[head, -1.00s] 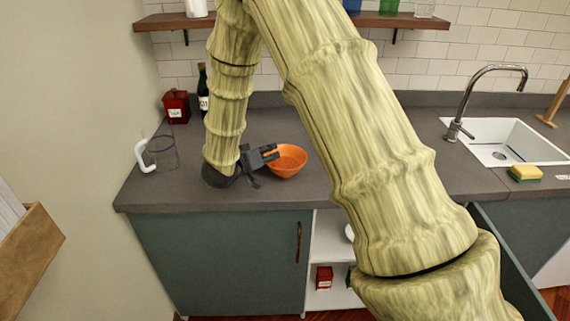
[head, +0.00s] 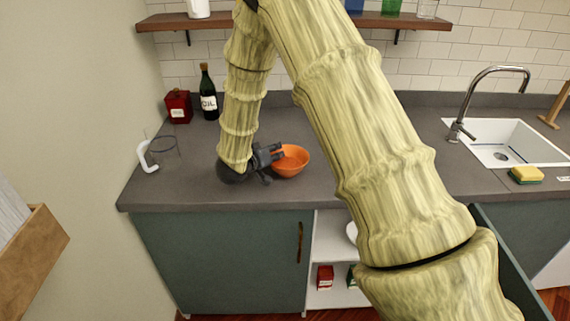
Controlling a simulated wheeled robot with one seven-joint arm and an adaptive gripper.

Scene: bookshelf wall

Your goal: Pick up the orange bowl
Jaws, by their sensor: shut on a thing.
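The orange bowl (head: 291,162) sits upright on or just above the grey counter, a little left of the middle in the head view. My gripper (head: 275,156) reaches it from the left and is shut on the bowl's left rim. The fingers hide part of that rim. I cannot tell whether the bowl's base touches the counter.
The sink (head: 505,142) and a yellow sponge (head: 526,174) are at right. A wooden shelf (head: 300,21) runs above.

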